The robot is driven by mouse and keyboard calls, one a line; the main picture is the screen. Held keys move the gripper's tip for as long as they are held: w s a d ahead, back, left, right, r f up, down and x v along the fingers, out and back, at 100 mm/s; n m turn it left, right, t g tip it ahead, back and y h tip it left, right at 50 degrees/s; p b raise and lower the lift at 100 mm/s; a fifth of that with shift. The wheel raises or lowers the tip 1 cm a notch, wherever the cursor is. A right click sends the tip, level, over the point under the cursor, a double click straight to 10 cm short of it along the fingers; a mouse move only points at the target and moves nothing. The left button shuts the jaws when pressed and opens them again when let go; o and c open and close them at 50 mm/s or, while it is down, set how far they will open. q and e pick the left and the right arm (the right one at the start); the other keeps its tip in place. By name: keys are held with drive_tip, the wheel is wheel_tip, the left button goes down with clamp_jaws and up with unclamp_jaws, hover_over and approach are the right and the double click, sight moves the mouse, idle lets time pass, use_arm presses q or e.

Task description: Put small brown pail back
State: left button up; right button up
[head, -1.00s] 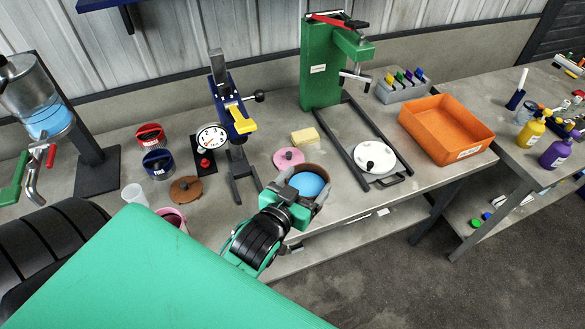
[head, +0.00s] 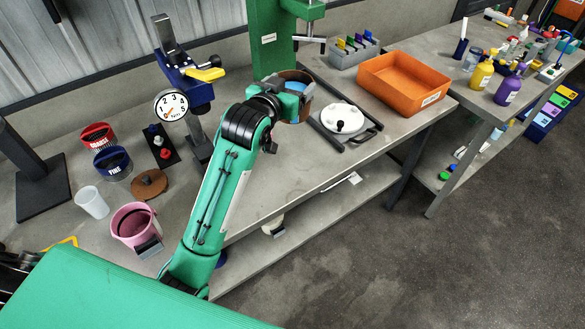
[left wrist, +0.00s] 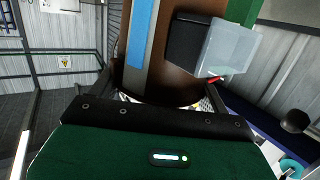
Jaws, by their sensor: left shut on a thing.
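A flat brown lid (head: 149,184) lies on the bench at left. My right gripper is not in view.
The green press (head: 270,45) stands behind the pail, the white round lid (head: 341,118) right of it. An orange tray (head: 404,82) is farther right. At left are a dial gauge stand (head: 184,90), red, blue and pink (head: 133,222) pails and a clear cup (head: 92,202).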

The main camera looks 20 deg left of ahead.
use_arm(q)
drive_tip(key=shift+w, duration=0.2)
wheel_tip(320, 180, down, 20)
drive_tip(key=shift+r+p, duration=0.25)
drive_tip(key=shift+p, duration=0.05)
drive_tip(key=shift+f, duration=0.1)
drive_tip(key=o, duration=1.7)
drive_tip(key=shift+f, duration=0.1)
drive_tip(key=b+v, duration=0.1)
drive_tip(key=v, duration=1.1)
